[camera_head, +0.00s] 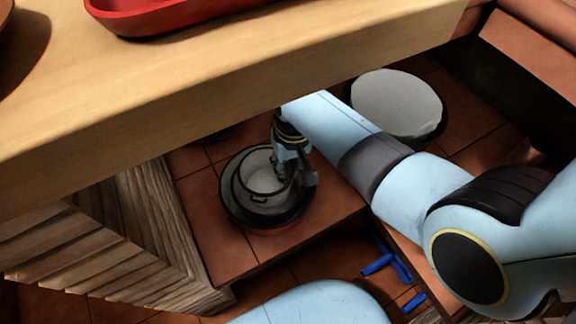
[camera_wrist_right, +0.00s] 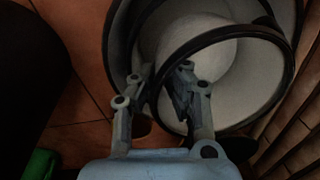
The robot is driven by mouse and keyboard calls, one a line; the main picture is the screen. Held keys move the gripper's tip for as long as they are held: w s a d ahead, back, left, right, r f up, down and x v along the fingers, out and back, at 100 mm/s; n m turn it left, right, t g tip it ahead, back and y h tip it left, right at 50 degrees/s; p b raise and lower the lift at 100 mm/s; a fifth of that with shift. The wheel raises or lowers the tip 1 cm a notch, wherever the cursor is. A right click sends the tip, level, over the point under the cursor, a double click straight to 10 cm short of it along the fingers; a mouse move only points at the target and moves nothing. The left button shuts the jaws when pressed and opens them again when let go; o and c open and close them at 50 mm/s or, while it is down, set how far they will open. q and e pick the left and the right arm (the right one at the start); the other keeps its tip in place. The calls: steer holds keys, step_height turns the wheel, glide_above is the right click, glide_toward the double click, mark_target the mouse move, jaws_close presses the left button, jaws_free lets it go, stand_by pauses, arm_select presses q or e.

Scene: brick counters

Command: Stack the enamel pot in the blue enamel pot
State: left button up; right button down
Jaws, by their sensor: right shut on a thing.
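The enamel pot (camera_head: 262,181) is white inside with a dark rim and a small dark handle. My right gripper (camera_head: 290,172) is shut on its right wall; in the right wrist view the fingers (camera_wrist_right: 168,80) straddle the pot's black rim (camera_wrist_right: 215,33). A wider, dark-rimmed round vessel (camera_head: 232,204) lies around and below the enamel pot. It looks like the blue enamel pot, though its blue hardly shows in this dim light. The enamel pot's rim looks tilted in the wrist view. Whether its base touches the bottom is hidden. My left gripper is out of view.
A wooden shelf (camera_head: 200,85) with a red tray (camera_head: 160,15) crosses above the pots. A large pale round dish (camera_head: 395,103) with a dark rim stands behind my right arm. Slatted wood (camera_head: 150,215) is at left. Blue pieces (camera_head: 388,258) lie at lower right.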

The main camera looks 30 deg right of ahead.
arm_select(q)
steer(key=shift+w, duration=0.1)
arm_select(e)
steer(key=c, duration=1.4)
jaws_free()
steer(key=r+p, duration=0.2)
steer(key=r, duration=0.1)
steer(key=r+p, duration=0.1)
steer(key=r, duration=0.3)
steer(key=shift+d+r+p, duration=0.2)
steer(key=shift+r+p, duration=0.1)
steer(key=shift+p, duration=0.1)
steer(key=shift+r, duration=0.55)
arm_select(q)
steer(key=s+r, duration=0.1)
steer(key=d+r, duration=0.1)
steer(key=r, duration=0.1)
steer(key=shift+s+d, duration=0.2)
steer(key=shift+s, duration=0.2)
